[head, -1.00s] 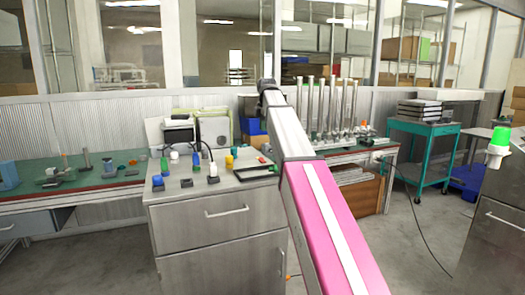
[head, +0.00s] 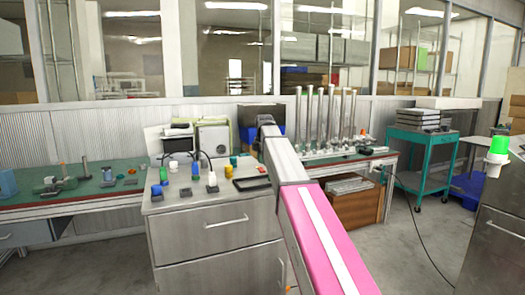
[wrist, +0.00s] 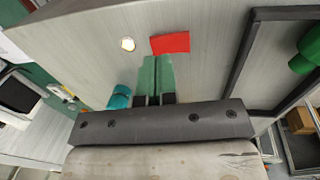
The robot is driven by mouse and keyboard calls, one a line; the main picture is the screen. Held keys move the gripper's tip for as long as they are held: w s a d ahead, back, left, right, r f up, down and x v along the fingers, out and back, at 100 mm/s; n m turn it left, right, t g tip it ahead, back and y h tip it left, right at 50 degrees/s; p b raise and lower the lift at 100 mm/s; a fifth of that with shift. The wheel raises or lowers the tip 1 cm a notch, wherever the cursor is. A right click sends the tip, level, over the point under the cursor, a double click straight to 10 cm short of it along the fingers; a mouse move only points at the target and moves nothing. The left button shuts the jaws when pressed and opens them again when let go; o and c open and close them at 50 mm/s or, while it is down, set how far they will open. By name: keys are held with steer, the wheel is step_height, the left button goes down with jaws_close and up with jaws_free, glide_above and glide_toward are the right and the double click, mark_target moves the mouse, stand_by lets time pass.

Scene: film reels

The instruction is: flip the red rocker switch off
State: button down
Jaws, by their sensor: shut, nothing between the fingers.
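The red rocker switch (wrist: 170,43) shows in the wrist view as a flat red rectangle on a grey metal surface, just above and right of my fingertips. My gripper (wrist: 155,60) is shut and empty, its two green fingers side by side and pointing towards the switch. In the picture the tips lie close to its lower left edge; I cannot tell whether they touch it. In the head view I cannot make out the switch or my gripper clearly; my pink and grey arm reaches over the right side of the cabinet (head: 215,245).
In the wrist view, a lit round spot (wrist: 127,44) lies left of the switch, a teal piece (wrist: 120,98) left of my fingers, and a dark frame (wrist: 240,65) to the right. Several small coloured items stand on the cabinet top. A teal cart (head: 420,150) stands at the right.

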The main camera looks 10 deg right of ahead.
mark_target(262, 169)
steer(key=shift+w+f, duration=0.25)
steer(key=shift+f, duration=1)
steer(key=shift+w+a+f, duration=0.1)
steer(key=shift+f, duration=0.1)
steer(key=shift+s, duration=0.2)
steer(key=shift+s+d, duration=0.2)
steer(key=shift+s, duration=0.35)
steer(key=shift+s+r, duration=0.1)
